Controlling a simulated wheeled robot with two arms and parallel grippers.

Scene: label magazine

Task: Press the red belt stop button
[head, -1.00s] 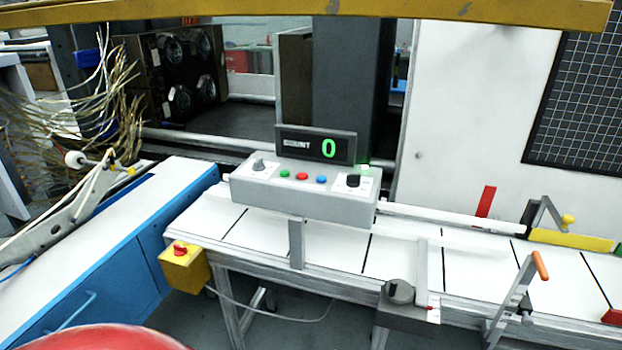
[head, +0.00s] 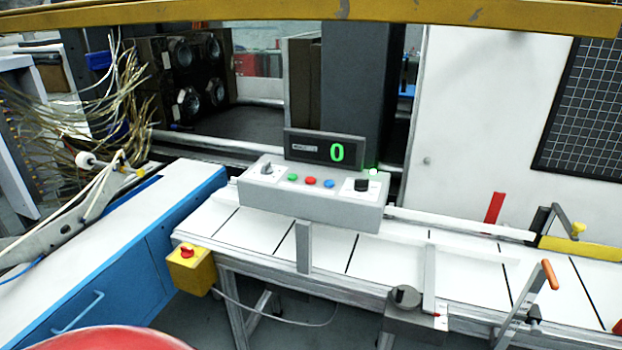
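A grey control panel (head: 312,204) stands on a post over the belt. On its top, a small red button (head: 310,182) sits between a green button (head: 293,177) and a blue button (head: 328,184). A selector knob (head: 267,169) is at the panel's left and a black knob (head: 362,185) at its right. Another red button, mushroom-shaped (head: 187,252), sits on a yellow box (head: 188,273) at the belt frame's left end. The labels are too small to read. Neither gripper is in view, and nothing touches either red button.
A counter display (head: 325,149) behind the panel shows a green 0. The white belt (head: 320,250) with dark seams runs rightwards. A blue cabinet (head: 90,300) stands at left, near hanging wires (head: 75,120). An orange-tipped lever (head: 549,274) rises at front right. A yellow beam (head: 300,12) crosses the top.

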